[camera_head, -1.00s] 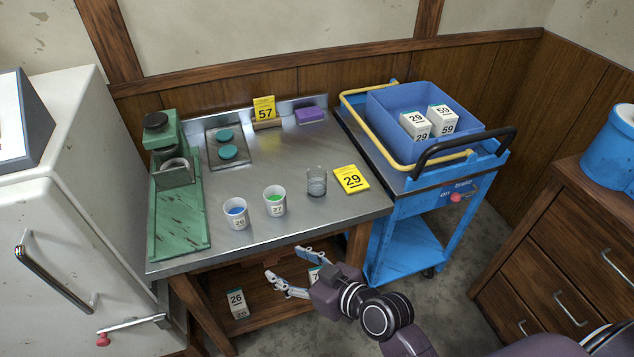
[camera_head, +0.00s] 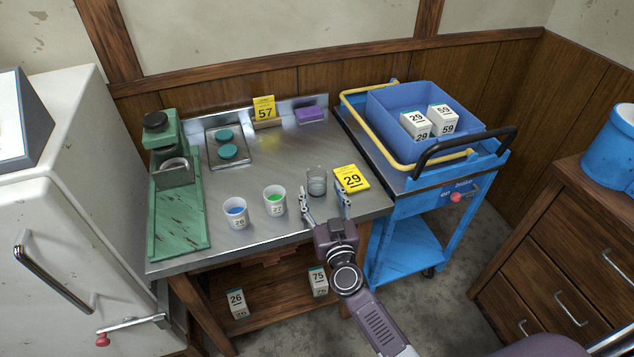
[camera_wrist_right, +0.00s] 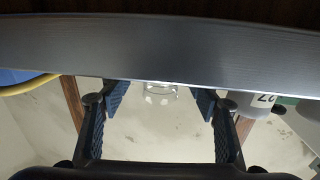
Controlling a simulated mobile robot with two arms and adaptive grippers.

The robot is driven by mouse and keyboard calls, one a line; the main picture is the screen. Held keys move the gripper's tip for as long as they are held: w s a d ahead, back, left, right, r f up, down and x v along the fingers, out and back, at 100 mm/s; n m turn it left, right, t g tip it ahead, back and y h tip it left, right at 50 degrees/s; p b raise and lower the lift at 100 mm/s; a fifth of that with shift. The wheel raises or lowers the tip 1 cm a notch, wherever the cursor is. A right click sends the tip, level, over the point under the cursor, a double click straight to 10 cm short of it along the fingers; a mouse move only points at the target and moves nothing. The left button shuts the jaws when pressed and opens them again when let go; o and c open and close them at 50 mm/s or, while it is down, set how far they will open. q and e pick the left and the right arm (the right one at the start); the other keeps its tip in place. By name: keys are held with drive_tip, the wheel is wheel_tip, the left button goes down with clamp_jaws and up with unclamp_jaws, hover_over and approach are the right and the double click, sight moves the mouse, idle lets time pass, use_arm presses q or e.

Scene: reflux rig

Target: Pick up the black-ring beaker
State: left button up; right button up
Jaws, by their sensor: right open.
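A clear glass beaker (camera_head: 317,183) with a greyish lower part stands upright near the front right of the steel table (camera_head: 285,160). A black ring on it is too small to make out. My right gripper (camera_head: 324,200) is open and empty, at the table's front edge, with its fingers pointing towards the beaker. In the right wrist view, the beaker (camera_wrist_right: 160,94) shows between and beyond the open fingers (camera_wrist_right: 160,105), apart from both. My left gripper is not in view.
A white cup with green contents (camera_head: 275,201) stands close left of the beaker, and one with blue contents (camera_head: 236,214) farther left. A blue cart (camera_head: 405,210) stands beside the table.

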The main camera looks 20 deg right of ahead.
sight(319, 187)
drive_tip(key=shift+w+d+r+b, duration=0.1)
drive_tip(key=shift+w+r+b, duration=0.05)
drive_tip(key=shift+w, duration=1.05)
drive_tip(key=shift+w+r+b, duration=0.1)
drive_tip(key=shift+w+b, duration=0.05)
drive_tip(key=shift+w, duration=1)
drive_tip(key=shift+c, duration=0.4)
drive_tip(key=c, duration=1.3)
drive_tip(key=shift+o, duration=0.2)
drive_tip(key=shift+r, duration=0.2)
